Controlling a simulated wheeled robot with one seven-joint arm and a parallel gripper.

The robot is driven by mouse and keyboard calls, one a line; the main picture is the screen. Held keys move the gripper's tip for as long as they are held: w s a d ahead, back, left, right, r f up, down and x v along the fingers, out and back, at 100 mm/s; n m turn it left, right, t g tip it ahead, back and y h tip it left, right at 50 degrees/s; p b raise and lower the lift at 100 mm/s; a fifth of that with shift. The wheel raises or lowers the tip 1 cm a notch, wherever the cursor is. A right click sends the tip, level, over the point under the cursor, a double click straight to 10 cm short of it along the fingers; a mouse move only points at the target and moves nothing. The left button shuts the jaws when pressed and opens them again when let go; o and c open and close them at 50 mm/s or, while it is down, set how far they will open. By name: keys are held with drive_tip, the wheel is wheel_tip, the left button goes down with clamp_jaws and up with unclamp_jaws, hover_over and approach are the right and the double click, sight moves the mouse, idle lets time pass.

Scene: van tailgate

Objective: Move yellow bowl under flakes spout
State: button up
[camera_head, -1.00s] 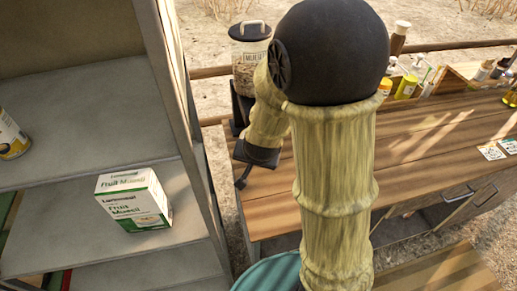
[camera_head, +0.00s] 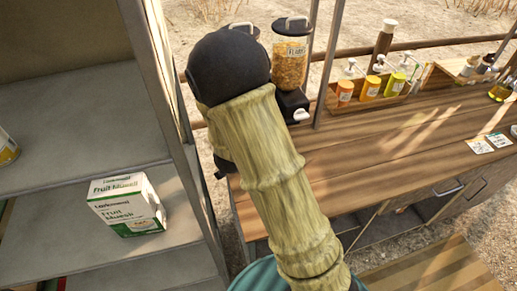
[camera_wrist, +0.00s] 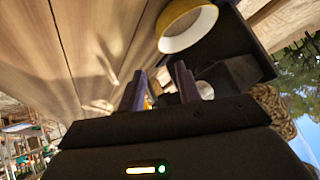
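The yellow bowl (camera_wrist: 187,30) shows at the top of the wrist view, beside or over a black dispenser stand (camera_wrist: 232,45); whether they touch I cannot tell. The head view does not show the bowl. The flakes dispenser (camera_head: 290,68) stands at the back left of the wooden counter in the head view. Its pale spout (camera_head: 299,115) is at the front of its black base. My gripper (camera_wrist: 160,76) is open, its two dark fingers apart, with the bowl beyond the fingertips. My arm hides the gripper in the head view.
A second dispenser (camera_head: 243,27) is mostly hidden behind my arm. A wooden caddy (camera_head: 350,102) with several bottles stands right of the flakes dispenser. The counter (camera_head: 400,140) in front is largely clear. A shelf at left holds a Fruit Muesli box (camera_head: 127,205).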

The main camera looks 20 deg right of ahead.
drive_tip(key=p+x, duration=0.1)
drive_tip(key=x, duration=1.5)
clamp_jaws()
